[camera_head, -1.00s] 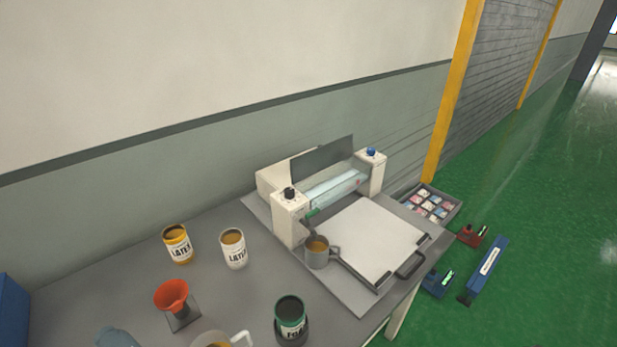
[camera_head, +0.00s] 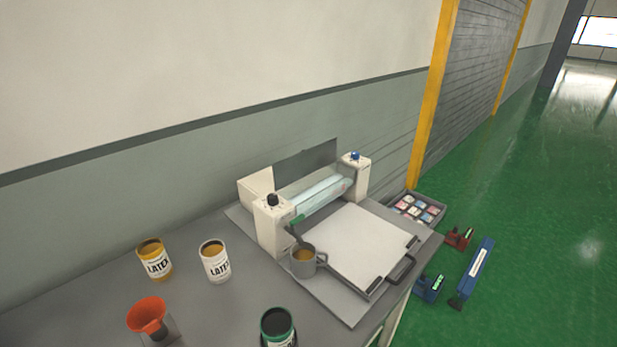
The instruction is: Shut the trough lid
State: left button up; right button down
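A white roller machine (camera_head: 268,226) stands on the grey table, with two end housings and pale blue rollers (camera_head: 321,194) between them. A dark grey flat panel (camera_head: 306,166) stands raised behind the rollers; it looks like the trough lid, standing open. A white flat board (camera_head: 357,243) with a dark handle lies in front of the rollers. A grey mug (camera_head: 304,262) with amber content stands beside the board's left edge, with a green-tipped tool by it. Neither of my grippers is in view.
Two latex cans, yellow (camera_head: 155,260) and white (camera_head: 215,261), an orange funnel (camera_head: 147,316) and a green-rimmed can (camera_head: 277,328) stand on the table (camera_head: 100,310). A sectioned tray (camera_head: 417,209) and red and blue tools lie right of the table. A wall runs behind.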

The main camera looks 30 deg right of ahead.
aim_at(287, 172)
jog(key=i+l, duration=0.1)
jog(key=l, duration=2.25)
jog(key=i, duration=0.05)
